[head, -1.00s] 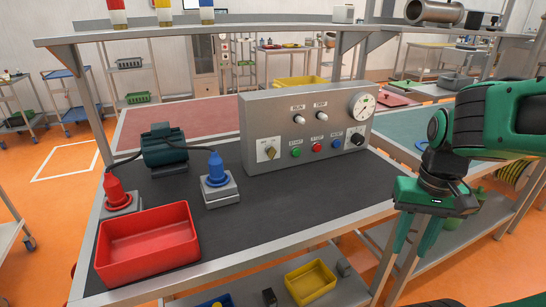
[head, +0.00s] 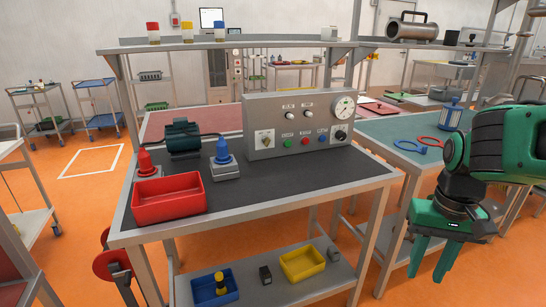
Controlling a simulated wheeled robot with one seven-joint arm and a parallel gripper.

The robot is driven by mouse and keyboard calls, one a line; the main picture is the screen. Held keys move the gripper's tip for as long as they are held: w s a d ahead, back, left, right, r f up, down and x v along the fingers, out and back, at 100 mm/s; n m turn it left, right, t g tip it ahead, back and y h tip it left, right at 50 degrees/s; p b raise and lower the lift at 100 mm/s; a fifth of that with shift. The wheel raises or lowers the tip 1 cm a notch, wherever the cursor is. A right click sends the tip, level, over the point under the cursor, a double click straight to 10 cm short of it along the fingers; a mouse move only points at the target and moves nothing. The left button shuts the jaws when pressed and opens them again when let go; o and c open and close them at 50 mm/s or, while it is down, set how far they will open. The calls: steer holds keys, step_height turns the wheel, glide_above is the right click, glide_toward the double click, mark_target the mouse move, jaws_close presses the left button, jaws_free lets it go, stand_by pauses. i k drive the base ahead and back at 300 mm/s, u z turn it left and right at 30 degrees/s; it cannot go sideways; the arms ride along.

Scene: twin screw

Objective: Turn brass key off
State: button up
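The brass key (head: 265,138) sits in a light square plate at the left end of the grey control panel (head: 262,113). It looks roughly upright, but it is too small to tell its exact angle. My gripper (head: 431,262) hangs at the right, pointing down, in front of the right-hand bench and well away from the panel. Its two green fingers are apart with nothing between them.
The panel also carries green (head: 289,143), red (head: 306,141) and blue buttons, a black knob (head: 340,135), two toggles and a gauge (head: 344,106). A red bin (head: 168,209) and red and blue plugs stand left of it. An upper shelf (head: 230,43) runs behind.

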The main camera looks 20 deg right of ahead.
mark_target(266, 141)
steer(key=k, duration=1.4)
steer(key=u, duration=0.6)
steer(key=i, duration=2)
steer(key=u, duration=0.05)
